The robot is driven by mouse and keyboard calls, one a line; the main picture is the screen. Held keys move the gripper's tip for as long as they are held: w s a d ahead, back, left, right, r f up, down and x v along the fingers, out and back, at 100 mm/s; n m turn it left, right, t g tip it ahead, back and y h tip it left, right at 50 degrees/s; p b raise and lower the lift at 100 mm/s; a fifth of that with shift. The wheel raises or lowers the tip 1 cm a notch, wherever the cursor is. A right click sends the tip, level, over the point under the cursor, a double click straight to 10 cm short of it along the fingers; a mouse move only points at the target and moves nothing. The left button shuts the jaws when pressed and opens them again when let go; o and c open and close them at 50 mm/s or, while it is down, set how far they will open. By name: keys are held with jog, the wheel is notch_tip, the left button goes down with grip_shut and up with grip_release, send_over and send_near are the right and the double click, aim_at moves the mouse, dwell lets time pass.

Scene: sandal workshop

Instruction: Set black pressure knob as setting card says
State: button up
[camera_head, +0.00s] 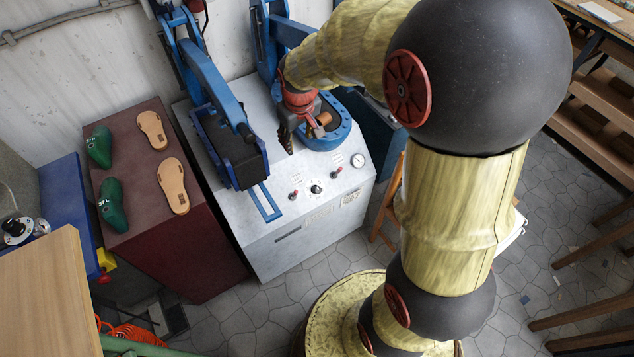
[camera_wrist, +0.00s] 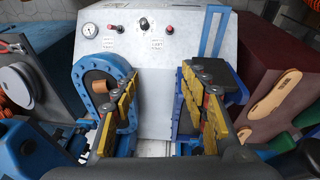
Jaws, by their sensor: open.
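The black pressure knob (camera_head: 316,188) sits on the sloped front panel of the pale grey press machine, between two red-tipped switches. It also shows in the wrist view (camera_wrist: 144,23), with a light pointer mark; its exact setting is too small to read. A small printed label (camera_head: 350,197) is on the panel below the gauge; I cannot tell whether it is the setting card, and its text is unreadable. My gripper (camera_wrist: 160,76) is open and empty, above the machine between its blue press parts and apart from the knob. In the head view, my arm partly hides it.
A round gauge (camera_head: 357,160) sits right of the knob. A blue ring-shaped press part (camera_wrist: 100,90) and a dark press pad (camera_head: 238,155) flank my gripper. Green lasts (camera_head: 112,205) and tan soles (camera_head: 173,186) lie on the maroon cabinet (camera_head: 195,245) at left.

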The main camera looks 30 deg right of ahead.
jog(key=w+d+f+g+p, duration=0.1)
jog(key=w+d+f+p, duration=0.3)
jog(key=f, duration=0.5)
jog(key=n+g+p, duration=0.1)
jog(key=g+p, duration=0.1)
jog(key=p, duration=0.2)
send_over(318, 188)
jog(key=f, duration=2.1)
jog(key=shift+a+f, duration=0.15)
jog(key=shift+a, duration=0.05)
jog(key=f+b, duration=0.1)
jog(key=f, duration=0.7)
jog(key=shift+d, duration=0.2)
jog(key=shift+c, duration=0.3)
jog(key=c, duration=1.1)
